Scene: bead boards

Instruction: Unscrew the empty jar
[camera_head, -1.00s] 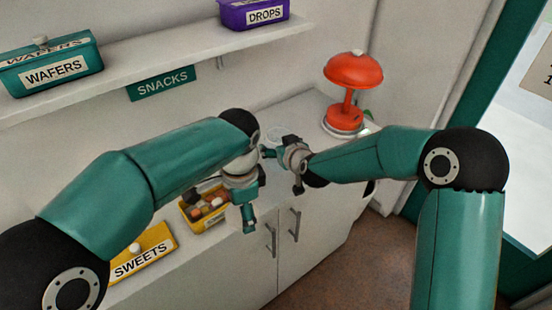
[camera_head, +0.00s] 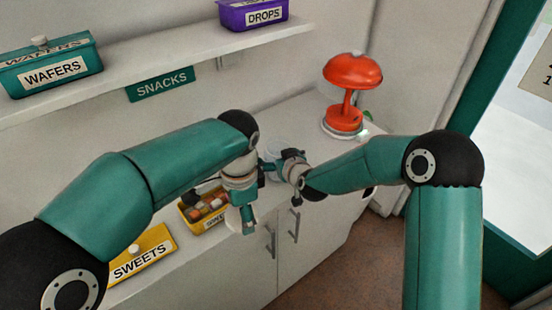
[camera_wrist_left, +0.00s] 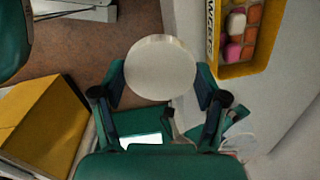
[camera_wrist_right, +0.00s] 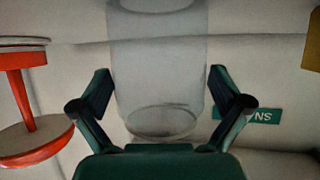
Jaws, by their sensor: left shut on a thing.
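My left gripper (camera_head: 243,216) is shut on a round cream-white lid (camera_wrist_left: 160,68), which is seen face-on between its fingers in the left wrist view. In the head view it hangs above the front of the counter. A clear, empty-looking glass jar (camera_wrist_right: 158,75) fills the space between the fingers of my right gripper (camera_wrist_right: 162,85). Those fingers are spread on both sides of the jar, with no clear grip. In the head view the jar (camera_head: 274,152) shows faintly behind my right gripper (camera_head: 281,178), partly hidden.
A yellow box of sweets (camera_head: 187,222) and a yellow SWEETS lid (camera_head: 140,248) lie on the counter. A red lamp (camera_head: 345,115) stands at the back right. A shelf above holds a WAFERS box (camera_head: 50,80) and a DROPS box (camera_head: 255,18).

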